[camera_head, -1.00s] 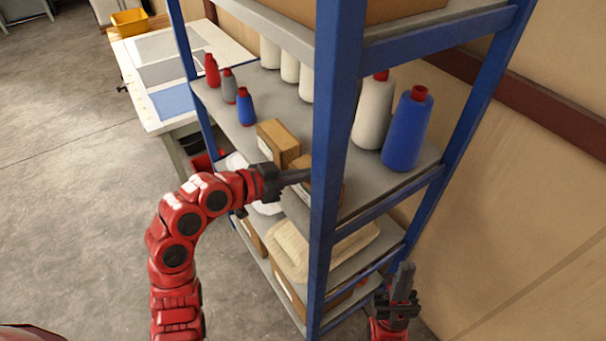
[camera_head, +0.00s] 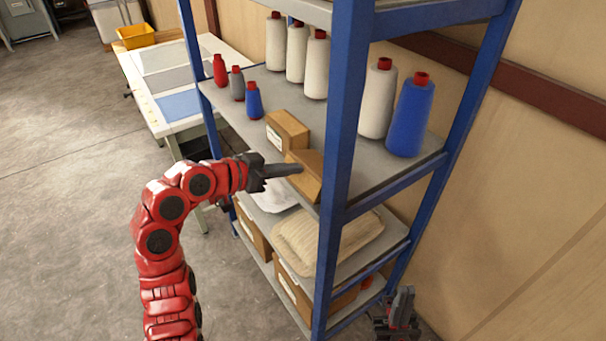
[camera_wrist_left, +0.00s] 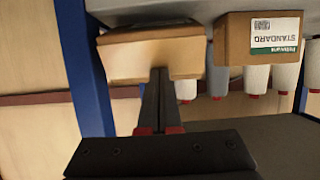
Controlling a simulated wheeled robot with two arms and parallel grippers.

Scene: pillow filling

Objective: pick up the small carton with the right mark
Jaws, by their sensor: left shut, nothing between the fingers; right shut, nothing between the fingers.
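Two small brown cartons are on the middle shelf. The farther carton (camera_head: 287,132) sits flat beside the thread cones; in the left wrist view this carton (camera_wrist_left: 232,50) shows a white and green label reading "STANDARD". The nearer carton (camera_head: 309,177) looks tilted at the shelf's front edge, partly behind the blue post. My left gripper (camera_head: 298,169) is shut and empty, its fingertips at the nearer carton; whether they touch is unclear. In the left wrist view this carton (camera_wrist_left: 150,55) is ahead of the fingers, with no readable mark. My right gripper (camera_head: 405,300) is shut and empty, low at the right.
A blue shelf post (camera_head: 343,150) stands just right of the nearer carton. Thread cones, including a large blue cone (camera_head: 410,115), stand on the same shelf. A beige folded pillow (camera_head: 325,240) and larger boxes are below. A work table (camera_head: 165,75) stands behind at the left.

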